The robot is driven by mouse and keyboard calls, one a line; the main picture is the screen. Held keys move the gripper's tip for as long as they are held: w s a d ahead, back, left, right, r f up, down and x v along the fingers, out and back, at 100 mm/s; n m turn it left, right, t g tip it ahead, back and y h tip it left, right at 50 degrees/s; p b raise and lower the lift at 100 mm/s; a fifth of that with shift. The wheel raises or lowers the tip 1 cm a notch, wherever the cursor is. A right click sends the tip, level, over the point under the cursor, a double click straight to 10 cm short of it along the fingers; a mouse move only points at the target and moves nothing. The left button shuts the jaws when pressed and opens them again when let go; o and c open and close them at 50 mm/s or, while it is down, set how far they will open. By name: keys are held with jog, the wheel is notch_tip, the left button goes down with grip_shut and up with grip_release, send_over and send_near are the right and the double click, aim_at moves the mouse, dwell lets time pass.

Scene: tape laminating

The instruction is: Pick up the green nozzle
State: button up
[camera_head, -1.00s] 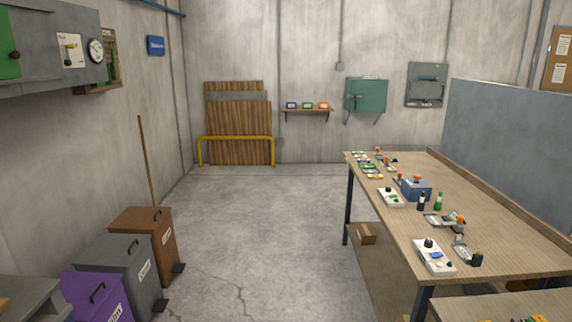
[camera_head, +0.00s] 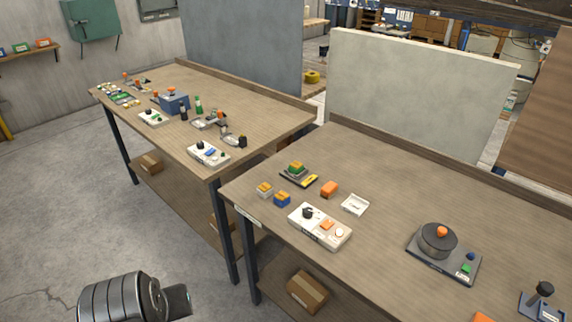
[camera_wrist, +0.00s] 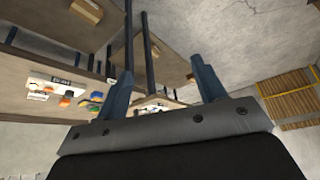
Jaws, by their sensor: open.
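A small upright green item (camera_head: 198,104), which may be the green nozzle, stands on the far table (camera_head: 250,106) beside a similar dark one (camera_head: 183,113). It is too small to make out its shape. In the wrist view my gripper (camera_wrist: 161,66) is open, its two dark fingers wide apart with nothing between them. In the head view part of my arm shows at the bottom left, over the floor, away from both tables. I cannot pick out the green item in the wrist view.
A blue box (camera_head: 174,102) and a white device (camera_head: 208,153) are near the green item. The near table (camera_head: 390,200) holds small blocks, a white panel (camera_head: 320,226) and a round dark pot (camera_head: 438,240). A cardboard box (camera_head: 307,290) lies below. Floor to the left is clear.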

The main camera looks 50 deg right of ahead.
jog(key=w+d+r+m, duration=0.2)
jog(key=w+d+r, duration=0.5)
jog(key=w+r, duration=0.1)
jog(key=w+d+r+m+g, duration=0.1)
jog(key=w+d+r+m, duration=0.15)
jog(key=w+d, duration=0.35)
jog(key=w+d+r+m+g, duration=0.1)
jog(key=w+d+r, duration=0.3)
jog(key=d, duration=0.4)
jog(key=m+g+y, duration=0.2)
jog(key=m+g, duration=0.1)
jog(key=m, duration=0.4)
send_over(295, 165)
notch_tip(295, 165, down, 19)
jog(key=shift+w+a+f, duration=0.1)
jog(key=shift+f, duration=0.55)
notch_tip(295, 165, down, 6)
jog(key=shift+f, duration=0.25)
jog(key=c, duration=1.2)
